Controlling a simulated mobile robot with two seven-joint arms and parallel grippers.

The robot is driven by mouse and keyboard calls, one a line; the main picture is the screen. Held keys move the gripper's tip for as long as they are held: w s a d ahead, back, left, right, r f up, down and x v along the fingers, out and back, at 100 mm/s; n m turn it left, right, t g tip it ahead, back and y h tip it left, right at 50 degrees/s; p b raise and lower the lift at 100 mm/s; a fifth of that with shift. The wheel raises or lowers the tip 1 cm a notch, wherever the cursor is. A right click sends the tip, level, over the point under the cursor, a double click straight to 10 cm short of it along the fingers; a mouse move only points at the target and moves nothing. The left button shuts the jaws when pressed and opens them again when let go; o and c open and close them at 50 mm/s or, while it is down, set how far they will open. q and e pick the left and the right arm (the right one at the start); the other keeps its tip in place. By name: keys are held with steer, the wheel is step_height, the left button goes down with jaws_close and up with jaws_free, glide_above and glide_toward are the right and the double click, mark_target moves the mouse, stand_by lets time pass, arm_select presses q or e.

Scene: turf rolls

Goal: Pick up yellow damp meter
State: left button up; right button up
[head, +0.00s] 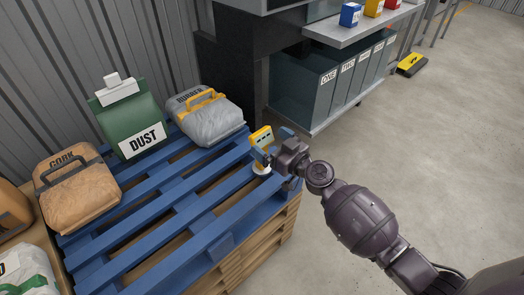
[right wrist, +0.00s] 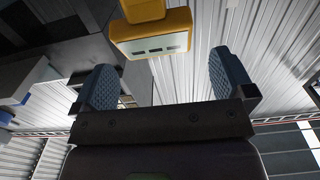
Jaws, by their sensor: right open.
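The yellow damp meter (head: 262,138) stands at the right end of the blue pallet (head: 205,207) in the head view. It has a yellow head with a pale face and a round pale base. In the right wrist view the damp meter (right wrist: 152,37) shows at the top, ahead of the fingers and between them. My right gripper (head: 272,152) is beside the meter, its blue fingertips close around it. In the right wrist view the right gripper (right wrist: 160,85) is open, with nothing between its pads. Whether a finger touches the meter cannot be told. My left gripper is not in view.
On the pallet are a grey rubber bag (head: 210,118), a green dust bag (head: 132,122) and a brown cork bag (head: 77,188). Grey numbered bins (head: 310,90) stand under a shelf behind. A yellow and black object (head: 411,65) lies on the floor. Floor to the right is clear.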

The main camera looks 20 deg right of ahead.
mark_target(263, 135)
steer(key=shift+x, duration=2.25)
steer(key=shift+d, duration=0.15)
steer(key=shift+r, duration=0.1)
steer(key=c, duration=1.3)
